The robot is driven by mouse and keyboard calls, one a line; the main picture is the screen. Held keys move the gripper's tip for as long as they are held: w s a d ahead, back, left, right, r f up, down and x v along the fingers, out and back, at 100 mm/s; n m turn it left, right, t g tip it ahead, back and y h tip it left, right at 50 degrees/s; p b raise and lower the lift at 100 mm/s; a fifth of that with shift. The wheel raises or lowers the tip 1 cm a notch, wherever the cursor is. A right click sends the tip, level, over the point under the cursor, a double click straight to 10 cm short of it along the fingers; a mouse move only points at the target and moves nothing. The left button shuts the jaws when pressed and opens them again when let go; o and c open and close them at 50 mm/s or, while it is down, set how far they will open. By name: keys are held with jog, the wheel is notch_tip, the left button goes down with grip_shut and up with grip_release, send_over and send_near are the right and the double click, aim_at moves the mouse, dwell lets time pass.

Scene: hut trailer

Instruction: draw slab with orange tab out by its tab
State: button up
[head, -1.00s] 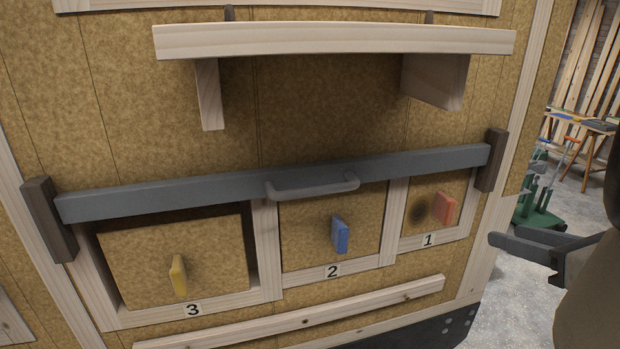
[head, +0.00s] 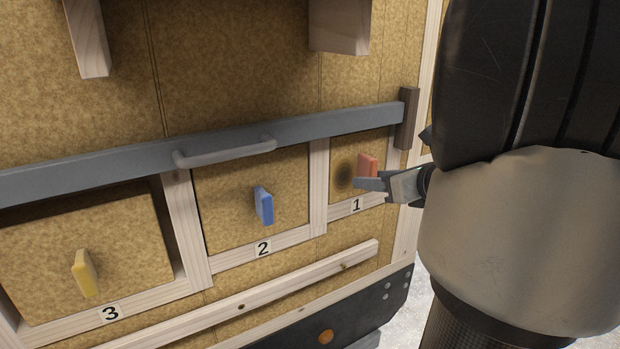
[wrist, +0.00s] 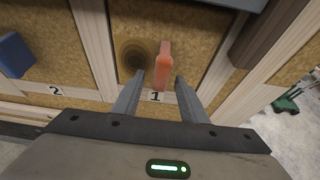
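The slab with the orange tab (head: 345,181) is the cork-coloured panel above label 1, with a dark round spot left of its tab. It sits in a pale wood frame below the grey bar. The orange tab (head: 367,167) stands out from it; it also shows in the wrist view (wrist: 164,66). My gripper (head: 362,184) is at this panel, partly hidden by my arm in the head view. In the wrist view my gripper (wrist: 158,80) is open, its fingers apart, with the tab ahead between them. I cannot tell whether a finger touches it.
A grey bar (head: 313,127) with a handle (head: 225,152) crosses above the panels, ending at a dark bracket (head: 409,118). Panels with a blue tab (head: 264,206) and a yellow tab (head: 85,273) lie left. A wooden rail (head: 265,293) runs below.

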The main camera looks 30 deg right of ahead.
jog(key=shift+w+f, duration=0.1)
jog(key=shift+w, duration=0.2)
jog(key=c, duration=0.9)
grip_shut()
jog(key=shift+s, duration=0.1)
jog(key=s, duration=0.7)
jog(key=shift+s+d, duration=0.15)
jog(key=shift+d, duration=0.1)
dwell(0.4)
jog(key=shift+s, duration=0.1)
jog(key=shift+s+d+p, duration=0.15)
jog(key=shift+s+p, duration=0.1)
jog(key=shift+s, duration=1.2)
jog(key=shift+s+d+p, duration=0.1)
jog(key=shift+s+p, duration=0.1)
jog(key=shift+s, duration=1.25)
